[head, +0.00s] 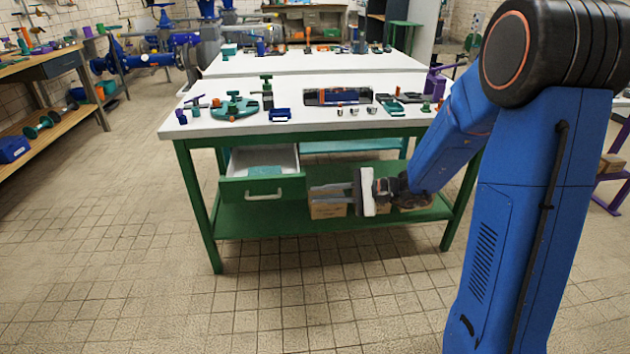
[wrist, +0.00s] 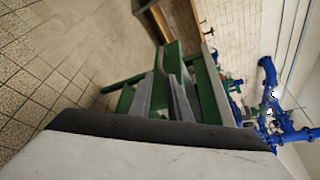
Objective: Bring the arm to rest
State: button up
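My blue arm (head: 455,135) reaches from the right toward the front of the green-framed workbench. My gripper (head: 312,192) is in front of the bench's right half, below the white top, with its fingers pointing left. The two grey fingers stand apart with nothing held between them. In the wrist view my gripper (wrist: 160,88) shows its fingers, with green bench parts beyond them. The drawer (head: 262,189) is pulled out to the left of the fingertips, and a teal item (head: 264,170) lies inside it.
The white benchtop (head: 225,130) carries several tools, fittings and a dark tray (head: 338,97). Cardboard boxes (head: 326,208) sit on the green lower shelf behind my gripper. A wooden bench (head: 40,75) stands at the left. The tiled floor (head: 130,240) in front is clear.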

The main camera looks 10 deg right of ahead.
jog(key=s+d+r+n+g+h, duration=0.1)
jog(key=s+r+n+g+h, duration=0.2)
jog(key=s, duration=0.7)
jog(key=s+r+n+g+h, duration=0.1)
jog(key=s+n+g+h, duration=0.2)
jog(key=s, duration=0.8)
jog(key=s+d+r+n+t+h, duration=0.2)
jog(key=s+d+n+t+h, duration=0.2)
jog(key=s+d+h, duration=0.4)
jog(key=s+d+t, duration=0.1)
jog(key=s+d, duration=0.1)
jog(key=d, duration=0.4)
jog(key=shift+s+d+r+t, duration=0.3)
jog(key=shift+s+r, duration=0.05)
